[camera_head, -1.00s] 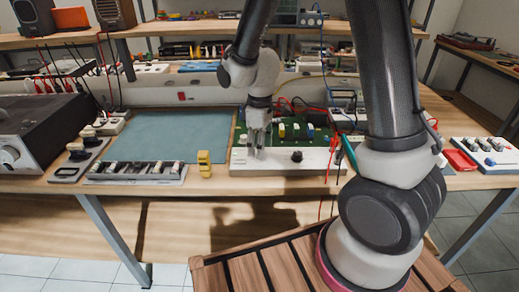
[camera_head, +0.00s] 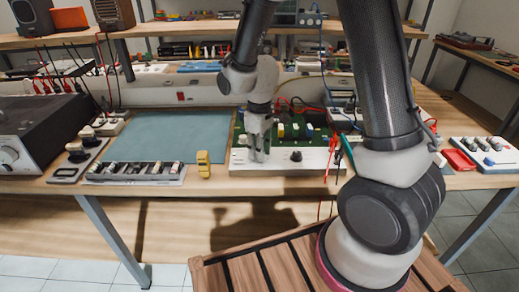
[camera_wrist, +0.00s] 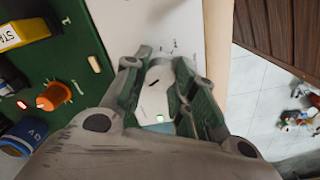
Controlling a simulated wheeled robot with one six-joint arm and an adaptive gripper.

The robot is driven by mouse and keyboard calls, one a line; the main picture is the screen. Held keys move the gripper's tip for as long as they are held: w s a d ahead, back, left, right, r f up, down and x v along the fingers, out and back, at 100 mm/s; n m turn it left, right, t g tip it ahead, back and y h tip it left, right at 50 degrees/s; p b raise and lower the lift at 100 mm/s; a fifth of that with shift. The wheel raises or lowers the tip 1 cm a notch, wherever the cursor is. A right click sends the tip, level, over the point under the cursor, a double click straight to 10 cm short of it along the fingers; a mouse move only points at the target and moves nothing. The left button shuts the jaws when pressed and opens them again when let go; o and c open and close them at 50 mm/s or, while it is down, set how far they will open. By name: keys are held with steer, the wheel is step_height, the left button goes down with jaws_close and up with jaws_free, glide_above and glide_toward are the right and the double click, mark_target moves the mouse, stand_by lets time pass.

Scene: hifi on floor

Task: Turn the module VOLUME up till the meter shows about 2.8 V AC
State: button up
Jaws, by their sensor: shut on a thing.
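The module is a green circuit board with a white front panel (camera_head: 318,156) on the bench, in the middle of the head view. My gripper (camera_head: 257,155) points down at the left part of this panel. In the wrist view my gripper (camera_wrist: 157,100) is shut around a pale-topped knob (camera_wrist: 154,82) with a short dark mark on top. The fingers hide its sides, and its lettering cannot be read. A black knob (camera_head: 296,156) stands free further right on the panel. I cannot read a meter value in either view.
A small yellow object (camera_head: 203,164) stands left of the module, beside a blue-grey mat (camera_head: 180,135). A grey strip of parts (camera_head: 135,171) lies further left. Red leads (camera_head: 331,160) hang at the module's right end. Tall orange and blue components (camera_wrist: 54,96) rise from the board.

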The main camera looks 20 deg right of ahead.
steer(key=m, duration=0.3)
steer(key=shift+m, duration=0.3)
steer(key=o, duration=1)
steer(key=shift+o, duration=0.2)
step_height(320, 180, up, 12)
